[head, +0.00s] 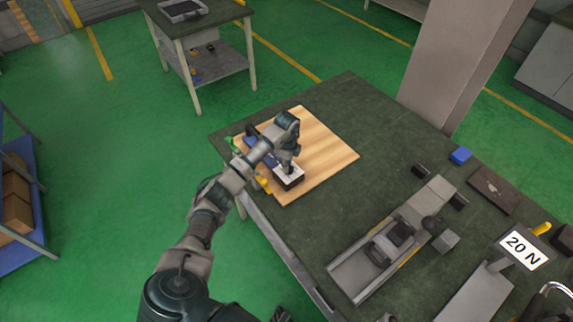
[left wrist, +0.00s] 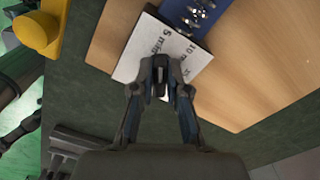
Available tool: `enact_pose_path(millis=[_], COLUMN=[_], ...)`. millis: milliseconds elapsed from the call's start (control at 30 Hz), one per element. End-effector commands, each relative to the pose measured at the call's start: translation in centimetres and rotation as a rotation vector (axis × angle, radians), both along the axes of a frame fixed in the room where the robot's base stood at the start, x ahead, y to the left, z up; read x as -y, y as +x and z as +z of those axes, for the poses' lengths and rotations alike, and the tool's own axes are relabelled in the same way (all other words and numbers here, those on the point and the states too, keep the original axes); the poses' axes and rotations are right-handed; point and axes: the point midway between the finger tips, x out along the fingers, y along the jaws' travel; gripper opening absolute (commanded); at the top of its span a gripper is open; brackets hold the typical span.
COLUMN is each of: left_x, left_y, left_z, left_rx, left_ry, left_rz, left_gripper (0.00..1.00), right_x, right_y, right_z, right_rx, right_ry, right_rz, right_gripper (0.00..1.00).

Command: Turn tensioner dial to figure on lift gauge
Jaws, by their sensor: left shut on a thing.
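My left gripper (head: 288,168) reaches down onto a small dark box with a white top face (head: 291,176) on a wooden board. In the left wrist view its fingers (left wrist: 160,88) are closed together over the white face (left wrist: 135,62). They are shut on a small part there, probably the tensioner dial, which the fingers mostly hide. Printed marks with a 5 and a 10 show beside the fingers; the dial's pointing direction cannot be seen. A white sign reading "20 N" (head: 523,249) stands at the right of the table.
The wooden board (head: 335,155) lies on the dark green table (head: 365,100). A blue block with metal pins (left wrist: 196,14) adjoins the white face. A yellow part (left wrist: 37,32) is near the board's edge.

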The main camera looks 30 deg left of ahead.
Motion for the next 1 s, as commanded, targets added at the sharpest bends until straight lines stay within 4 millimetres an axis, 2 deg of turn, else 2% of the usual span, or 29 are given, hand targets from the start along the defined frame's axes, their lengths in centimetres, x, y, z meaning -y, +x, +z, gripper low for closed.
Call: enact_pose_path(millis=[367, 900, 1000], left_x=[-0.3, -0.1, -0.2], left_y=[0.1, 0.2, 0.2], left_z=[0.3, 0.3, 0.3], left_rx=[0.004, 0.004, 0.004], left_ry=[-0.002, -0.001, -0.001], left_rz=[-0.116, -0.595, -0.629], left_gripper=[0.0, 0.0, 0.0], right_x=[0.3, 0.8, 0.8], right_y=[-1.1, -3.6, -3.8], right_z=[0.0, -0.6, -0.7], right_rx=[-0.005, -0.016, -0.021], right_ry=[-0.001, -0.005, -0.005], right_rz=[0.0, 0.005, 0.005], right_gripper=[0.4, 0.4, 0.4])
